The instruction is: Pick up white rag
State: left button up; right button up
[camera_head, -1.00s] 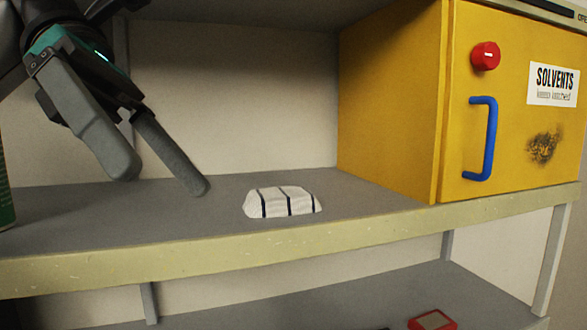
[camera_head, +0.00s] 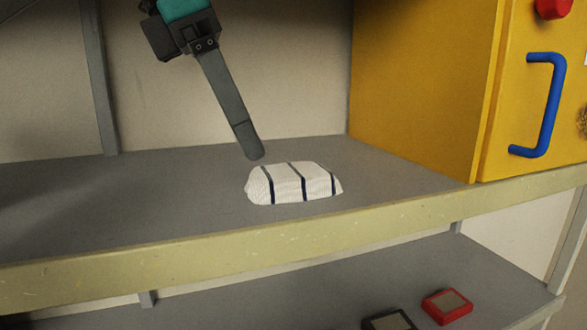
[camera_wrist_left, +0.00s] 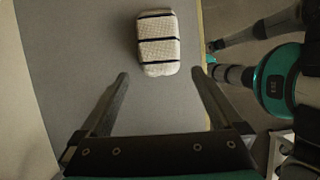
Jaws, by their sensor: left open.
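The white rag (camera_head: 290,184), a folded bundle with dark stripes, lies on the grey upper shelf near its front edge. It also shows in the left wrist view (camera_wrist_left: 158,44), just beyond the fingertips and lined up with the gap between them. My left gripper (camera_head: 252,153) is above and just behind the rag's left end in the head view, pointing down, and one finger mostly covers the other. In the left wrist view my left gripper (camera_wrist_left: 160,74) is open, with nothing between its fingers. My right gripper does not show in the head view.
A yellow cabinet (camera_head: 425,85) with a blue handle (camera_head: 548,105) stands to the right of the rag. The shelf's pale front edge (camera_head: 200,250) runs before it. A red-framed item (camera_head: 447,306) lies on the lower shelf. The upper shelf's left side is clear.

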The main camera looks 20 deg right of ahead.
aim_at(284, 171)
pick_arm(q)
jog(key=shift+d, duration=0.95)
jog(key=x, duration=0.5)
jog(key=shift+d, duration=0.2)
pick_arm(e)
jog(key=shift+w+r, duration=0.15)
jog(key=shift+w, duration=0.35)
pick_arm(q)
jog(key=shift+c, duration=0.2)
jog(key=c, duration=1.1)
jog(key=shift+r, duration=0.1)
